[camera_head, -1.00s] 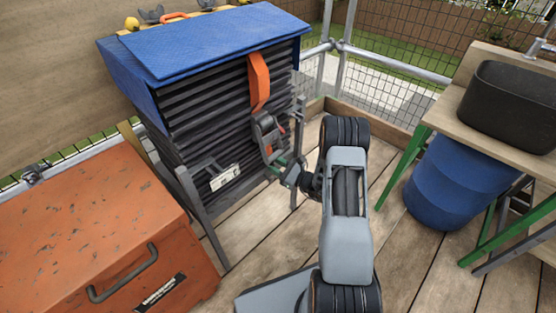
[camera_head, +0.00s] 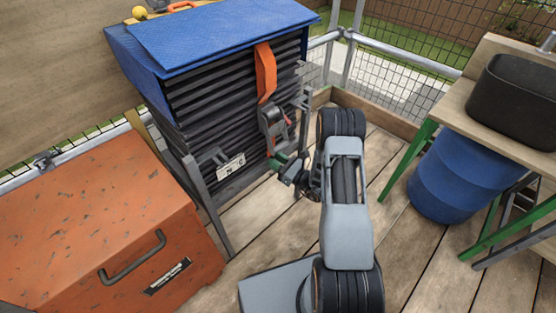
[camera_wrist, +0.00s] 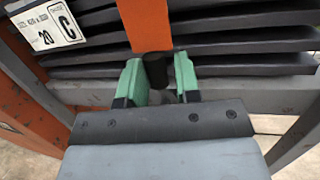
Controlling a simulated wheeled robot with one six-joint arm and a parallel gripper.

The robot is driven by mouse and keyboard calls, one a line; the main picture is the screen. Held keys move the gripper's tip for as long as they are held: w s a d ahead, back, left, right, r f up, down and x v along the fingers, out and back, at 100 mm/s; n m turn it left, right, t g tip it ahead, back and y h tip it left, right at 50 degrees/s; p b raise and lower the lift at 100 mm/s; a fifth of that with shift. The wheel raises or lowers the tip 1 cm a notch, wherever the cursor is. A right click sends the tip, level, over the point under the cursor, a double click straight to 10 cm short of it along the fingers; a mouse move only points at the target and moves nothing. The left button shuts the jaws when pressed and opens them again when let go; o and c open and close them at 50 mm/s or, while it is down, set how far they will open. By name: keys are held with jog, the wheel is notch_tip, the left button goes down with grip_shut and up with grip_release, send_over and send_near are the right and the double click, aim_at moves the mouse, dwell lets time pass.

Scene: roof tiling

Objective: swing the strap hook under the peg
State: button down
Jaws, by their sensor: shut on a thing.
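An orange strap (camera_head: 265,72) comes down from under the blue cover over a stack of dark tiles (camera_head: 225,110). A dark ratchet buckle (camera_head: 272,122) hangs on it, with a short orange length below. My gripper (camera_head: 281,162) is at the strap's lower end, low in front of the stack. In the wrist view its green fingertips (camera_wrist: 159,78) are closed about a dark cylindrical piece, the strap hook (camera_wrist: 155,70), just under the orange strap (camera_wrist: 145,20). The hook's tip is hidden. I cannot make out the peg clearly; a grey frame bar (camera_wrist: 220,95) runs behind the fingers.
An orange toolbox (camera_head: 90,230) stands at left. At right are a blue barrel (camera_head: 450,180) and a bench with a black tub (camera_head: 515,100). Grey uprights flank the stack. A white label (camera_wrist: 52,25) marks its front. Plank floor beside my arm is clear.

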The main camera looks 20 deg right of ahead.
jog(key=c, duration=1)
grip_release()
jog(key=shift+s+a+y, duration=0.2)
jog(key=shift+a+y, duration=0.1)
jog(key=shift+a, duration=0.15)
jog(key=shift+d, duration=0.2)
jog(key=p+v, duration=0.2)
jog(key=v, duration=1.1)
jog(key=shift+s+d, duration=0.3)
